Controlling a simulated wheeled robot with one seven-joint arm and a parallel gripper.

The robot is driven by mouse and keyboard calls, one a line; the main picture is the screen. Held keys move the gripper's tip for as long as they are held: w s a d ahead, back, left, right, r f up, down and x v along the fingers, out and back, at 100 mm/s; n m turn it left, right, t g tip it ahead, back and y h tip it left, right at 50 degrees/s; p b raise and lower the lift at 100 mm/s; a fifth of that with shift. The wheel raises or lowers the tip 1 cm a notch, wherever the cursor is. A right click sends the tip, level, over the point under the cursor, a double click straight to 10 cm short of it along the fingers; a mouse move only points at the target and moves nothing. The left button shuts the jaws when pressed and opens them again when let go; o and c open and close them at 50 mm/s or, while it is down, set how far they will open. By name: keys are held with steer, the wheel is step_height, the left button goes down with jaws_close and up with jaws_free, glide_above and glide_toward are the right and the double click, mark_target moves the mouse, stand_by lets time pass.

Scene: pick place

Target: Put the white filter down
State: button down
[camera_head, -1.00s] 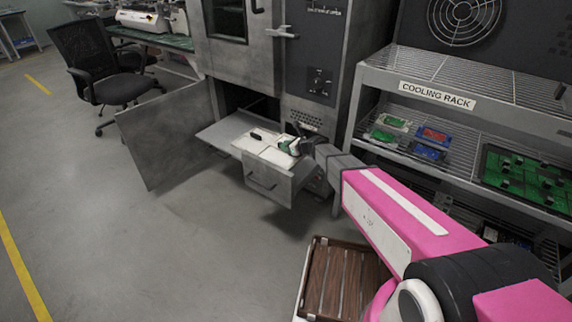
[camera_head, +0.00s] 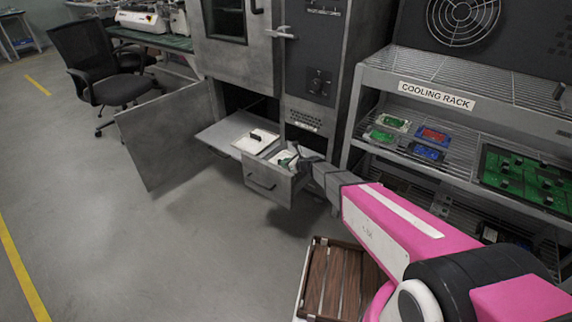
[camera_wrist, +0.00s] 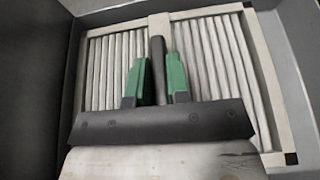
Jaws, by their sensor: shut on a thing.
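The white filter (camera_wrist: 210,60) is a pleated panel in a pale frame with a dark upright handle (camera_wrist: 157,58). In the wrist view, my gripper (camera_wrist: 156,78) has green fingers either side of that handle and is shut on it. Dark walls stand around the filter on the left and right. In the head view, my gripper (camera_head: 288,157) is low inside the open grey drawer (camera_head: 266,184), and the filter (camera_head: 279,157) shows only partly. I cannot tell whether the filter touches the drawer floor.
Another white panel with a black handle (camera_head: 255,143) lies behind the drawer front. A grey cabinet door (camera_head: 165,135) hangs open to the left. The cooling rack (camera_head: 437,95) stands to the right. A wooden crate (camera_head: 335,285) is near the front.

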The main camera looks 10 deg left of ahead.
steer(key=shift+f, duration=0.55)
steer(key=c, duration=1.1)
jaws_free()
steer(key=shift+r, duration=0.6)
steer(key=v, duration=1.2)
steer(key=s+d+r+n+g+h, duration=0.1)
steer(key=s+d+r+n+h, duration=0.2)
steer(key=s+d+n, duration=0.3)
steer(key=s+d+r+n+g+h, duration=0.2)
steer(key=s+d+n+h, duration=0.3)
steer(key=d, duration=1.2)
steer(key=s+d+r+n+g+h, duration=0.2)
steer(key=s+d+r+n+h, duration=0.2)
steer(key=s+d+n, duration=0.4)
steer(key=d+n, duration=0.3)
steer(key=shift+s+d+n+h, duration=0.25)
steer(key=shift+s+n+h, duration=0.05)
steer(key=shift+s, duration=0.05)
